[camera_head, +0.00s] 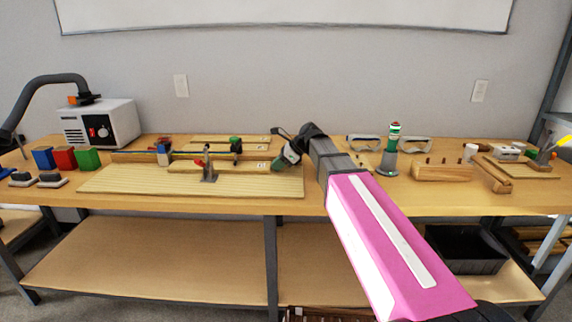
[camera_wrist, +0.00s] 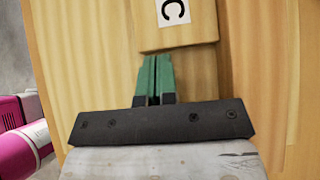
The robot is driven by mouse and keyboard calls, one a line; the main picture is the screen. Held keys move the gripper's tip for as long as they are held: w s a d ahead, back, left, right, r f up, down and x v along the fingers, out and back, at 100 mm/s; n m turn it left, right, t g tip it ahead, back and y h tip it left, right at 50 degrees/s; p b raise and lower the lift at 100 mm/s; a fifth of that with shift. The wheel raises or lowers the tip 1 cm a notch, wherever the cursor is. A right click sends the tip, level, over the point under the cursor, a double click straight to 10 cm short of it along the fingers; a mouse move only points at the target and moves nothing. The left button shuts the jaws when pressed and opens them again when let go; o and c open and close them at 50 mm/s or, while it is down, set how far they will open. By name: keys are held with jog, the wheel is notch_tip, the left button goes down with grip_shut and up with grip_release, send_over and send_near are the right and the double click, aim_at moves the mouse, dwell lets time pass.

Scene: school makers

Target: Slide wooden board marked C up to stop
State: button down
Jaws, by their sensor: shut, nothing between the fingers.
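The wooden board marked C (camera_wrist: 201,22) shows at the top of the wrist view, its white label facing up. In the head view a narrow labelled board (camera_head: 235,167), apparently the same one, lies on the wide base board. My gripper (camera_wrist: 155,60) is shut and empty. Its green fingertips are at the near end edge of board C, touching or nearly so. In the head view my gripper (camera_head: 278,165) is low at the board's right end. The stop cannot be made out with certainty; the board's far end is outside the wrist view.
A red-handled clamp (camera_head: 208,165) stands at the front board. Other labelled boards (camera_head: 215,139) and a bar with clamps lie behind. The wide base board (camera_head: 140,181) has bare room at left.

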jog(key=shift+a, duration=0.2)
jog(key=shift+s+a, duration=0.1)
jog(key=shift+a, duration=1)
jog(key=shift+d, duration=0.1)
